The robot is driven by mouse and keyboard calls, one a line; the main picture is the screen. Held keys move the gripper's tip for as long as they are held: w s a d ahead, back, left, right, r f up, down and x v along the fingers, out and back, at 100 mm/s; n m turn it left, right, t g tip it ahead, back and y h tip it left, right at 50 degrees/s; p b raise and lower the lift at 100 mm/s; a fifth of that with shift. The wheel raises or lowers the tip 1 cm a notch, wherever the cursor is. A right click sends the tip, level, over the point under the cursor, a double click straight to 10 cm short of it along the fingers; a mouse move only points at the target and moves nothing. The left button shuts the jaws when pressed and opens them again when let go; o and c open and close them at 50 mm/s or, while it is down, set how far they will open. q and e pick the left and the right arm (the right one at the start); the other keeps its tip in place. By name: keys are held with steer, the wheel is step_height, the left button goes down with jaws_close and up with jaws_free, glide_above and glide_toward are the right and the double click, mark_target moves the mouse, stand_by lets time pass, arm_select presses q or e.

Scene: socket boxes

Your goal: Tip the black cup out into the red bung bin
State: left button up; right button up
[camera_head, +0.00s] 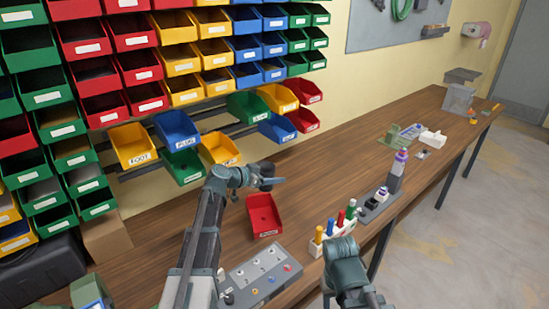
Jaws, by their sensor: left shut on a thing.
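The red bin (264,221) stands on the wooden table, with a white label on its front whose text is too small to read surely. My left gripper (266,182) is above the back edge of the red bin. It is shut on a small dark thing that looks like the black cup (267,170). The cup's opening and contents cannot be made out. My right gripper (372,298) is low at the bottom of the view, near the table's front edge, apart from the bin. Its fingers are too unclear to tell their state.
A grey panel with sockets (262,273) lies in front of the red bin. A white rack of coloured pegs (331,236) and a grey tray with a purple-topped bottle (396,172) stand to the right. Coloured bins (133,145) hang behind. Table (330,170) behind the rack is clear.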

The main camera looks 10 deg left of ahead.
arm_select(q)
steer(key=shift+w+a+r, duration=0.25)
steer(key=shift+w+a, duration=0.05)
steer(key=shift+w, duration=0.1)
arm_select(e)
steer(key=shift+w+r, duration=0.25)
steer(key=shift+w, duration=0.1)
arm_select(q)
steer(key=shift+f, duration=0.1)
